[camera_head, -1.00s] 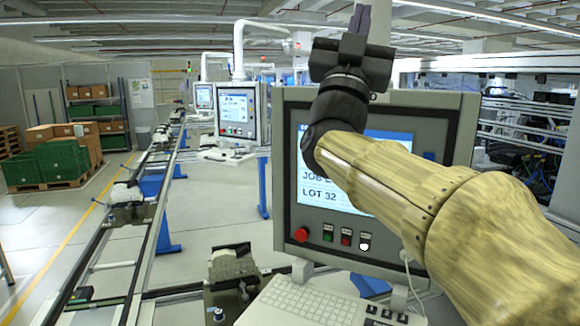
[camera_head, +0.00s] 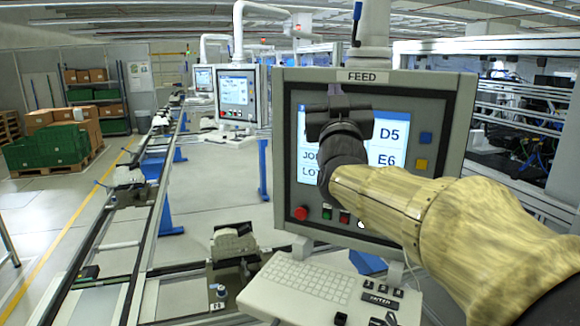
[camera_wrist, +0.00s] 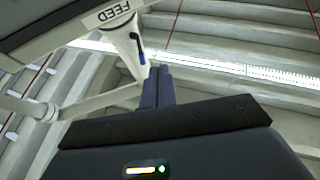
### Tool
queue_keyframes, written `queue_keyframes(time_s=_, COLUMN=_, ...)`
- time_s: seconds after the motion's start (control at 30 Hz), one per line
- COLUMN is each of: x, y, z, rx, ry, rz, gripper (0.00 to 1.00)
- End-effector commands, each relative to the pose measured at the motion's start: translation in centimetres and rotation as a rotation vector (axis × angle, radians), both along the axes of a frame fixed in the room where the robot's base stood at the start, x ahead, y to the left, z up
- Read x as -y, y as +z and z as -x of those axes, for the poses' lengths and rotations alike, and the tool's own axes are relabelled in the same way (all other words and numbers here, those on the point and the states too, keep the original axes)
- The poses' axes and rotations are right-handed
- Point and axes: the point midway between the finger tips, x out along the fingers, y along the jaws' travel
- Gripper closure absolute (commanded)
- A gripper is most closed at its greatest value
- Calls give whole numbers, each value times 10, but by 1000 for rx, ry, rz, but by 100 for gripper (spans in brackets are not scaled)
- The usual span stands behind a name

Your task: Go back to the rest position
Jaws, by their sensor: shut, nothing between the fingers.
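My gripper (camera_head: 336,92) stands upright in front of the screen of the FEED panel (camera_head: 450,110) in the head view, its fingers pointing up. The two dark fingers (camera_wrist: 158,86) lie together in the wrist view, shut with nothing between them. The panel has a grey frame, a lit screen showing D5 and E6, and several coloured buttons. My gripper and wrist cover part of the screen. The wrist view looks up past the panel's edge, with the FEED label, to the ceiling.
A keyboard shelf (camera_head: 300,290) juts out below the panel. A rail line (camera_head: 150,225) runs along the left, with a fixture (camera_head: 233,243) near the shelf. Green crates (camera_head: 48,146) and cartons stand on a pallet at far left. A rack (camera_head: 525,110) stands at right.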

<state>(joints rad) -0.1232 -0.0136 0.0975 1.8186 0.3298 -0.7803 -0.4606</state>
Motion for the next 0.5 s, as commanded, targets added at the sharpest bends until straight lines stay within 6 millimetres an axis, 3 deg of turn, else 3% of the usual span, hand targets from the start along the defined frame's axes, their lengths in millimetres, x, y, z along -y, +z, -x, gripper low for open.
queue_keyframes(time_s=0.1, x=1, y=-70, z=-15, rx=-213, ry=43, rz=22, gripper=100)
queue_keyframes(time_s=0.27, x=7, y=-169, z=-16, rx=-513, ry=85, rz=26, gripper=100)
queue_keyframes(time_s=0.37, x=13, y=-230, z=-4, rx=-702, ry=100, rz=20, gripper=100)
queue_keyframes(time_s=0.5, x=25, y=-310, z=26, rx=-962, ry=103, rz=-2, gripper=100)
